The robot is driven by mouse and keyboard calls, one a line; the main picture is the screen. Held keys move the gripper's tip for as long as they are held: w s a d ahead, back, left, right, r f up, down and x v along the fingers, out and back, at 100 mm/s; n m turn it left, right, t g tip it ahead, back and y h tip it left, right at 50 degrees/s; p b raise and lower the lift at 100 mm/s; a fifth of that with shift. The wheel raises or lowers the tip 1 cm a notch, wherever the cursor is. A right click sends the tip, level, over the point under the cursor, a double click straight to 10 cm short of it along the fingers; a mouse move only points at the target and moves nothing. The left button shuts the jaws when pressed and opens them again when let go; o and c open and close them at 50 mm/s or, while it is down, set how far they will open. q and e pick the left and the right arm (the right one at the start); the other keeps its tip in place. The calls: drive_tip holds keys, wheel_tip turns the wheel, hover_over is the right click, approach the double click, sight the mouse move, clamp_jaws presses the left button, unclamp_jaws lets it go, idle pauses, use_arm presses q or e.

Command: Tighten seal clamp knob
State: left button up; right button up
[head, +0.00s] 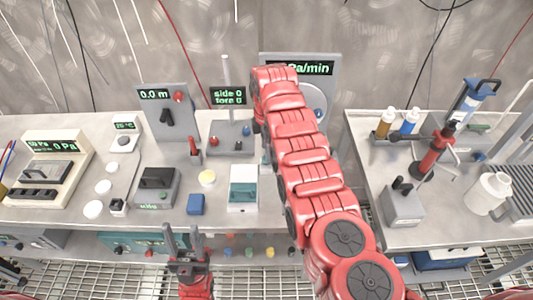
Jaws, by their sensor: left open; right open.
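A grey panel (325,68) with a green "Pa/min" display stands at the back centre. A round pale dial with a blue rim (316,97) shows on it, partly hidden by my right arm. I cannot tell which part is the seal clamp knob. My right arm reaches up across the bench to the front of this panel; its gripper is hidden behind the arm. My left gripper (183,240) is open and empty, low at the front edge of the left bench (60,213), apart from every knob.
A "0.0 m" panel (168,110) and a post on a grey base (230,133) stand left of my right arm. Small boxes, including a blue block (196,204), sit near the front edge. The right bench (440,225) holds bottles (409,121) and a red stand (434,150).

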drive_tip(key=shift+a+f, duration=0.1)
drive_tip(key=shift+f, duration=1.35)
drive_tip(key=shift+c, duration=0.4)
clamp_jaws()
